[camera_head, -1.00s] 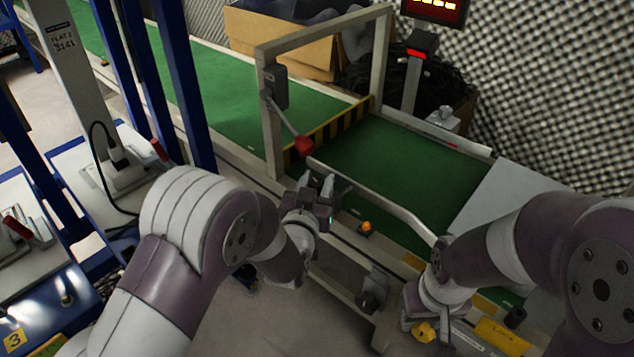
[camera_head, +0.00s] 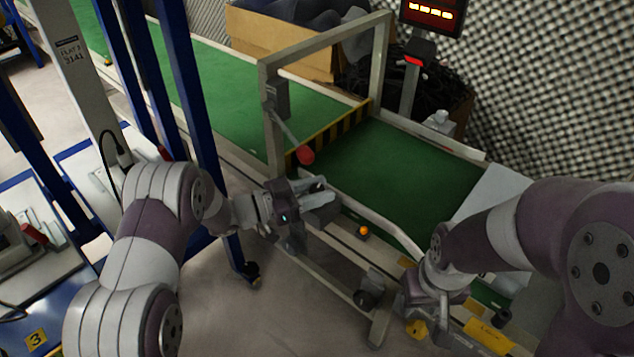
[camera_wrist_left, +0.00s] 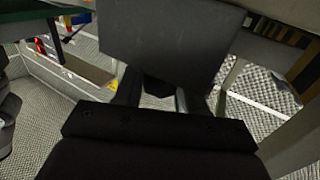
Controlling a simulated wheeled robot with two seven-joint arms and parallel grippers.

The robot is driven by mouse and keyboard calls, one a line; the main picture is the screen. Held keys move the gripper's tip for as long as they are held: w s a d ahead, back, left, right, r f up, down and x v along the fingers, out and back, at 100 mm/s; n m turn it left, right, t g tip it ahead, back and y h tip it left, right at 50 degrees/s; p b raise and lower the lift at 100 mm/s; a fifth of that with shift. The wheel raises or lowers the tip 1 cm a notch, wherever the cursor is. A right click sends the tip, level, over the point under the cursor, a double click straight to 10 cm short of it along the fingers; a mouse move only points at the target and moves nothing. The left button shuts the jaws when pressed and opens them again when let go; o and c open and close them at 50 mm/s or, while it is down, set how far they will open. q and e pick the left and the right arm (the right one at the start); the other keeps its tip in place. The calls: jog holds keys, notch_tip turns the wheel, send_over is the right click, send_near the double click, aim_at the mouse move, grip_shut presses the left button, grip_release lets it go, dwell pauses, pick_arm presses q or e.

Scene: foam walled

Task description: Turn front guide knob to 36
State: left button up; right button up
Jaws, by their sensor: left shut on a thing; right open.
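My left gripper (camera_head: 318,194) is at the left end of the pale front guide rail (camera_head: 385,228), beside the green belt. In the left wrist view its fingers (camera_wrist_left: 158,96) are shut on a dark rounded part (camera_wrist_left: 158,86), which looks like the front guide knob. A grey plate (camera_wrist_left: 175,45) hides most of it. No scale or number can be read there. My right gripper (camera_head: 428,308) is open at the lower right, by a yellow part (camera_head: 417,329); its fingers are hard to make out.
A lit display (camera_head: 434,12) stands at the back, unreadable.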

pick_arm(q)
jog(key=shift+m+g+h+p, duration=0.6)
jog(key=shift+m+g, duration=1.3)
jog(key=shift+g, duration=0.9)
jog(key=shift+r+g, duration=0.1)
jog(key=shift+g, duration=0.2)
jog(key=o, duration=0.9)
jog(key=a+p, duration=0.2)
jog(key=a, duration=0.5)
jog(key=shift+s+a+p, duration=0.1)
jog(key=shift+a+p, duration=0.1)
jog(key=shift+p, duration=0.1)
